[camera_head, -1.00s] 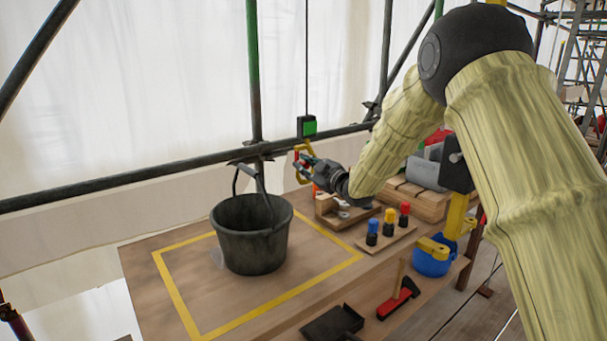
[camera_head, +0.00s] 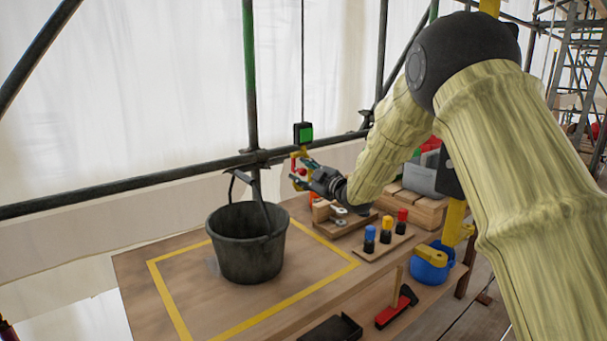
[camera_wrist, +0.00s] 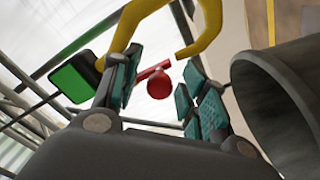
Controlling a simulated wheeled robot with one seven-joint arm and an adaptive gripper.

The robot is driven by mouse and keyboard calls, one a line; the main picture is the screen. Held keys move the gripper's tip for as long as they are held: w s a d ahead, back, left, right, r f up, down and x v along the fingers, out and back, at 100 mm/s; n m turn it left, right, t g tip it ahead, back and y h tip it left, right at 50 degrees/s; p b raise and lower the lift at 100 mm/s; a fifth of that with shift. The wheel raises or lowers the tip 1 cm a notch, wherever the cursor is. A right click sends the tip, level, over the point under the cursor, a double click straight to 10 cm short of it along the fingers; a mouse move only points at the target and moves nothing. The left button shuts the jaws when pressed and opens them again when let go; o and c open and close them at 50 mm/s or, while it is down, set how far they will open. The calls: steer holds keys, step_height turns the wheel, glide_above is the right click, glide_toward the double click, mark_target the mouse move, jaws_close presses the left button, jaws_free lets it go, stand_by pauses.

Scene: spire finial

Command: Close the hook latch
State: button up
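The yellow hook (camera_head: 294,159) hangs below a black and green box on a thin line, above the workbench and behind the bucket. In the wrist view the hook (camera_wrist: 208,22) curves over the top of the picture. A red latch bar (camera_wrist: 152,70) with a round red knob (camera_wrist: 160,84) shows at the hook's mouth. Whether the latch meets the hook tip is unclear. My gripper (camera_head: 301,173) is at the hook. In the wrist view its teal-padded fingers (camera_wrist: 160,92) are apart, one on each side of the red knob, with gaps visible.
A dark bucket (camera_head: 248,256) with its handle raised stands inside a yellow taped square on the bench (camera_head: 140,275). It looms at the right in the wrist view (camera_wrist: 262,95). A scaffold rail (camera_head: 120,184) runs behind. Coloured pegs (camera_head: 386,232) stand to the right.

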steer(key=v, duration=1.2)
steer(key=shift+a, duration=0.15)
